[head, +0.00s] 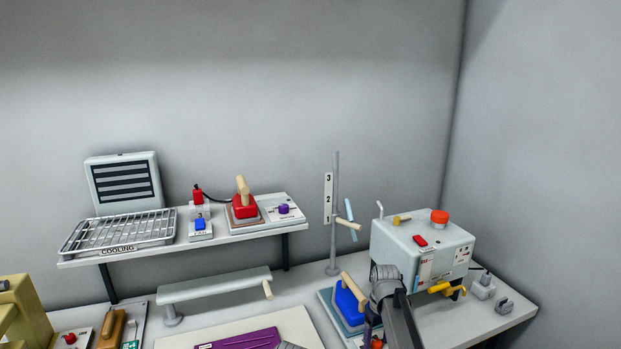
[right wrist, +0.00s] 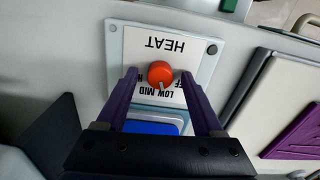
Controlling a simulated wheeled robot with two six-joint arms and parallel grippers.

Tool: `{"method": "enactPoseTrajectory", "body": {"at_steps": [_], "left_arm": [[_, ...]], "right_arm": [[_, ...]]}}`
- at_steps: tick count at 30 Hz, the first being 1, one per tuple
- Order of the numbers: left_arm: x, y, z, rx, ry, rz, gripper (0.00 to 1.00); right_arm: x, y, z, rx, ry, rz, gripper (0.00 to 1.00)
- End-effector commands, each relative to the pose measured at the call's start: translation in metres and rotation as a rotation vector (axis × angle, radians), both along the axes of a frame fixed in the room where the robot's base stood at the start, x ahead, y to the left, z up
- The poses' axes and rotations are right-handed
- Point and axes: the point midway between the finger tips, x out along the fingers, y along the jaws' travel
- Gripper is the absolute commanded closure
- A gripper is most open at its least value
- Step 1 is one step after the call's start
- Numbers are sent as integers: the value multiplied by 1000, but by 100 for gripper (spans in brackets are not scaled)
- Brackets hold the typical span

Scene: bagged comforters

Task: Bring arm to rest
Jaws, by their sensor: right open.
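My right arm comes in from the bottom right in the head view, and its gripper (head: 371,328) points down at the front of the bench. In the right wrist view, my right gripper (right wrist: 159,76) is open, with its two purple fingers on either side of an orange-red knob (right wrist: 160,73). The knob sits on a white HEAT panel (right wrist: 140,45) with LOW and MID marks. I cannot tell whether the fingers touch the knob. It also shows partly hidden in the head view (head: 377,343). My left gripper is not in view.
A blue block with a wooden handle (head: 350,300) stands beside my right gripper. A grey machine with a red knob (head: 422,250) stands close behind my arm. A post with numbers (head: 335,215) rises behind. A shelf (head: 240,235) holds a wire rack (head: 118,232).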

Motion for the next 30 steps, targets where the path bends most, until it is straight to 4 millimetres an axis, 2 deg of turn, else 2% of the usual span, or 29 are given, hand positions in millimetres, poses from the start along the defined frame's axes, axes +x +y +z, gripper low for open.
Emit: {"method": "enactPoseTrajectory", "body": {"at_steps": [9, 10, 12, 18, 30], "left_arm": [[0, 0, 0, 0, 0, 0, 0], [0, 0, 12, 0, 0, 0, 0], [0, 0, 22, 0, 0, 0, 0], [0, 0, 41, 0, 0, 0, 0], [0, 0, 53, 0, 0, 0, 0]], "right_arm": [[0, 0, 0, 0, 0, 329, 31], [0, 0, 12, 0, 0, 326, 31], [0, 0, 22, 0, 0, 322, 31], [0, 0, 41, 0, 0, 321, 31], [0, 0, 53, 0, 0, 319, 31]]}}
